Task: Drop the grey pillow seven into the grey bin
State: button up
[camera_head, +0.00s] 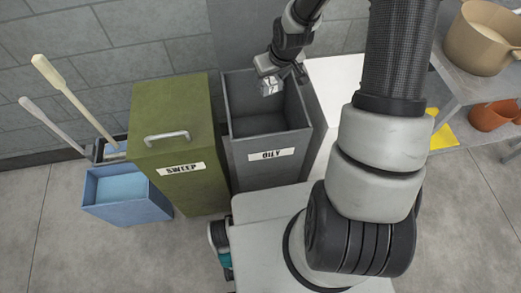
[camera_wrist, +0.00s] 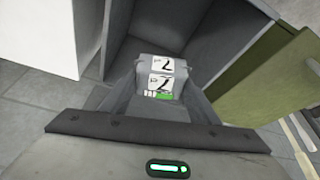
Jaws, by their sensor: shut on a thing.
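The grey pillow seven (camera_wrist: 160,70) is a small grey block-like thing with white labels marked 7, seen in the wrist view between my gripper's fingers. In the head view the pillow (camera_head: 270,86) looks small and pale at the fingertips. My gripper (camera_head: 274,78) is shut on it and holds it over the open top of the grey bin. The grey bin (camera_head: 267,172) is a tall open box labelled OILY, and its inside looks empty where I can see it. The bin's inner wall (camera_wrist: 213,35) shows behind the pillow in the wrist view.
A green lidded bin (camera_head: 172,150) labelled SWEEP stands left of the grey bin. A blue box (camera_head: 122,190) and long pale handles (camera_head: 62,85) are further left. A white surface (camera_head: 335,85) is to the right. A shelf at the far right holds a tan pot (camera_head: 483,42).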

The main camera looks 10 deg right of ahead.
jog(key=shift+f+b, duration=0.35)
jog(key=shift+f, duration=0.55)
jog(key=o, duration=1.2)
jog(key=p+v, duration=0.6)
jog(key=v, duration=1.1)
jog(key=shift+s+r, duration=0.15)
jog(key=shift+r, duration=0.05)
